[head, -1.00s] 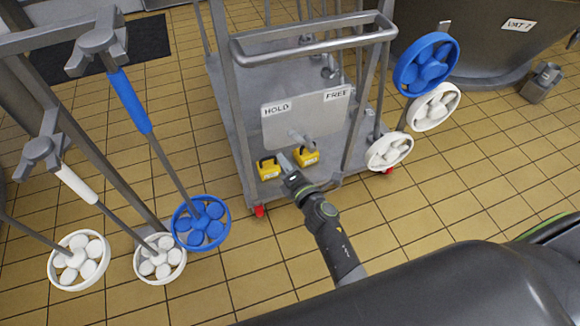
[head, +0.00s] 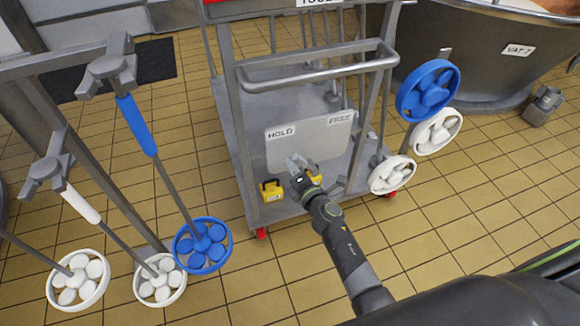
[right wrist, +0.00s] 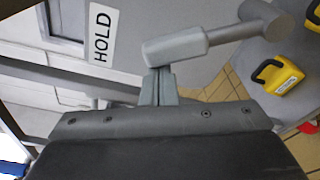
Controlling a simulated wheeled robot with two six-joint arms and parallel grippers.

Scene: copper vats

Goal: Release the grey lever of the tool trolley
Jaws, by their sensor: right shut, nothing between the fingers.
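The tool trolley (head: 240,140) stands ahead of me in the head view. Its light grey plate (head: 285,150) carries a HOLD label at left and a FREE label at right. The grey lever (right wrist: 175,47) shows in the right wrist view, its grip end towards the HOLD label (right wrist: 100,33). In the head view the lever is largely hidden by my gripper. My right gripper (head: 297,162) is shut and empty at the plate. In the right wrist view its fingertips (right wrist: 159,72) are right against or just beside the lever's grip; I cannot tell if they touch. My left gripper is not in view.
Two yellow padlocks (head: 272,190) sit low at the plate. A grey rail (head: 315,65) crosses the trolley above. Blue and white wheel-ended tools (head: 202,246) stand at left; others (head: 427,90) hang at the trolley's right. A vat (head: 480,60) stands at back right.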

